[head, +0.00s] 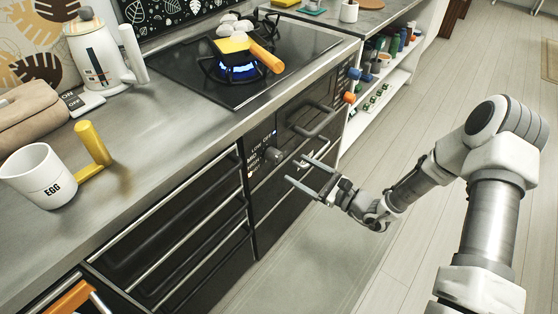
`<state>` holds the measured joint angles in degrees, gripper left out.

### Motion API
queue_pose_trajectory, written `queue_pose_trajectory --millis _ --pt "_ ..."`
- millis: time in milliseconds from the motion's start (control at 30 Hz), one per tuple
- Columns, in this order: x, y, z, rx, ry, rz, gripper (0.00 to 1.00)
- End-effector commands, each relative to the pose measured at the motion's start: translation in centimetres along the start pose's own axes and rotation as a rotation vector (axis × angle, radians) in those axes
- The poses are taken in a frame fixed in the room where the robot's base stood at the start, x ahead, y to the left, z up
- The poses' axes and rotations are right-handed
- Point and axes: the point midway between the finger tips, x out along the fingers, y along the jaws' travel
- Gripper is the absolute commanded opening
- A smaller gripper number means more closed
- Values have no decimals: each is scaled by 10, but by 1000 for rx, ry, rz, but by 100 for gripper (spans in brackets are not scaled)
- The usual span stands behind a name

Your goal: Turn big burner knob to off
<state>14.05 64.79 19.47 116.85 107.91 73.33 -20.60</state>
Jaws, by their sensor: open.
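The big burner knob (273,155) is a grey round knob on the black stove front, beside white labels LOW, OFF, MED and HIGH. Its exact pointer setting is too small to read. My gripper (297,169) is open and empty, in front of the stove front and just right of the knob. Its two fingers point toward the panel, apart from the knob as far as I can see. The lit burner (238,72) shows a blue flame under a small yellow pan (233,44) with an orange handle.
An oven handle (311,121) sticks out right of the knob. Drawers with long metal handles (190,226) are to the left. An EGG mug (40,176), a yellow-handled item (92,145) and a kettle (95,55) stand on the counter. The floor (330,262) below is clear.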

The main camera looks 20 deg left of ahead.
Motion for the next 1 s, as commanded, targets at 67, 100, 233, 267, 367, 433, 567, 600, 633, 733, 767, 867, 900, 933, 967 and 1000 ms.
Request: queue_pose_trajectory --millis 67,100,233,267,367,433,567,600,633,733,767,867,900,933,967,1000 --pt "19 1 -2 -3 -3 3 81" --pt "28 2 -1 -2 -3 3 81" --pt "51 1 -1 -2 -2 2 81" --pt "56 1 -1 -2 -2 3 81" --pt "68 0 -1 -3 -2 1 81" --pt "74 0 0 -2 -1 2 81" --pt "79 0 0 0 0 1 81" --pt "80 0 0 0 0 0 81" --pt "80 0 0 0 0 0 81" --pt "80 0 0 0 0 0 81" --pt "80 0 0 0 0 0 81" --pt "79 0 0 0 0 0 72" --pt "79 0 0 0 0 0 65" --pt "79 0 0 0 0 0 59" --pt "79 0 0 0 0 0 54" --pt "79 0 0 0 0 0 47"
